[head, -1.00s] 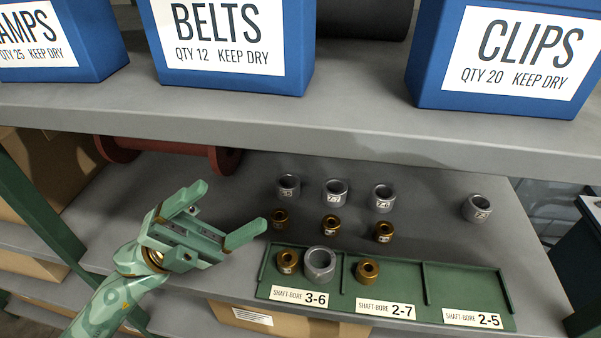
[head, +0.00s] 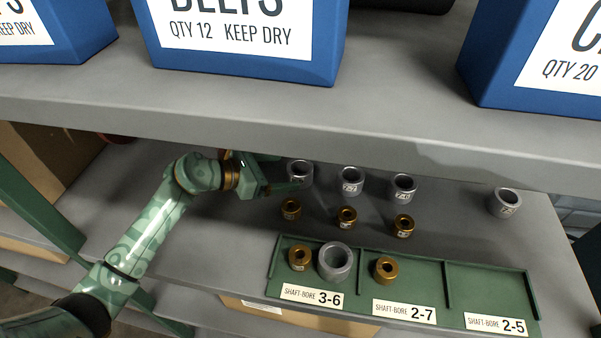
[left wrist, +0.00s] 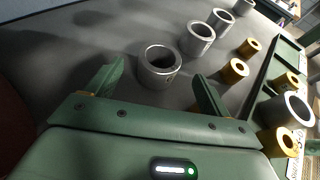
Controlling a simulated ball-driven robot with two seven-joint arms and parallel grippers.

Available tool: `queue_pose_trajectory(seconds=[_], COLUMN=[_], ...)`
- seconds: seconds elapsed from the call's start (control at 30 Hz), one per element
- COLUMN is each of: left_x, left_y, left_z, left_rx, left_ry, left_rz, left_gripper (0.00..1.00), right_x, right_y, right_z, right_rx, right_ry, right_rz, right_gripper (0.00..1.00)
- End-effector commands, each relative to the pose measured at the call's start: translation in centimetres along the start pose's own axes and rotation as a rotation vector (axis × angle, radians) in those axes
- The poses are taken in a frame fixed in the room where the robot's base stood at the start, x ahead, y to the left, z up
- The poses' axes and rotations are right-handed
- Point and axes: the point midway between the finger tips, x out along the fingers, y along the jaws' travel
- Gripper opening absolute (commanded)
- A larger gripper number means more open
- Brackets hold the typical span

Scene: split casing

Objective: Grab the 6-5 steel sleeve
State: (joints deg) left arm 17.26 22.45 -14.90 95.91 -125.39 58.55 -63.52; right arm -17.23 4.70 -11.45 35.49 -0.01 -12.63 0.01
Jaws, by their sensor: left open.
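Several grey steel sleeves stand in a back row on the shelf: one at the left (head: 299,174), one in the middle (head: 350,182), one right of it (head: 403,188), and one apart at the far right (head: 506,203). Their labels are too small to read, so I cannot tell which is 6-5. My left gripper (head: 284,173) is open beside the leftmost sleeve. In the left wrist view that sleeve (left wrist: 159,72) stands upright just ahead, between the lines of the two spread fingers (left wrist: 158,82). My right gripper is not in view.
Several brass sleeves (head: 347,217) stand in front of the steel row. A green tray (head: 485,283) at the front holds two brass sleeves (head: 386,268) and a steel one (head: 337,262); its right compartment is empty. An upper shelf (head: 400,125) with blue bins (head: 240,70) overhangs.

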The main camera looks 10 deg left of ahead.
Motion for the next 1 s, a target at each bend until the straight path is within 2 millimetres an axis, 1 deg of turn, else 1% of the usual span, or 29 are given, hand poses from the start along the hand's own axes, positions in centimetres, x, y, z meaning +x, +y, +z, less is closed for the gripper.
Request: queue_pose_trajectory(seconds=[0.03,0.17,0.27,0.4,0.5,0.73,0.77,0.8,0.87,0.9,1.0], left_x=[0.6,1.5,2.9,5.3,6.2,6.4,6.4,6.4,6.4,6.4,6.4], left_y=[0.0,-0.1,0.0,0.1,0.1,0.2,0.2,0.2,0.2,0.2,0.2], left_z=[-0.1,0.0,-0.2,-0.3,-0.3,-0.3,-0.3,-0.3,-0.3,-0.3,-0.3], left_rx=[-0.001,-0.002,-0.004,-0.005,-0.003,-0.001,-0.002,-0.002,-0.002,-0.002,-0.002], left_ry=[0.0,0.0,-0.002,-0.002,-0.001,0.001,0.001,0.001,0.001,0.001,0.001], left_rz=[-0.001,-0.002,-0.002,-0.003,-0.003,-0.002,-0.002,-0.002,-0.002,-0.002,-0.002], left_gripper=[0.81,0.81,0.81,0.81,0.81,0.81,0.79,0.67,0.51,0.4,0.14], right_x=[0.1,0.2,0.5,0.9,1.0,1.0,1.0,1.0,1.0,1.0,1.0], right_y=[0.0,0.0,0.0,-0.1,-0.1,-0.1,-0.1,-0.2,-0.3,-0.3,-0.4], right_z=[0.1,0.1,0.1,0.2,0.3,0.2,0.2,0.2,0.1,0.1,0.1], right_rx=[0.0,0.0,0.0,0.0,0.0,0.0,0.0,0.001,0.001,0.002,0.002], right_ry=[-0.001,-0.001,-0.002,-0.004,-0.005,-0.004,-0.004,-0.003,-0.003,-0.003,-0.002], right_rz=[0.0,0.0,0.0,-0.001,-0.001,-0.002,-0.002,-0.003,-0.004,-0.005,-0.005], right_gripper=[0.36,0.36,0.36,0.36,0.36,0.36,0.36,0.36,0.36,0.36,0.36])
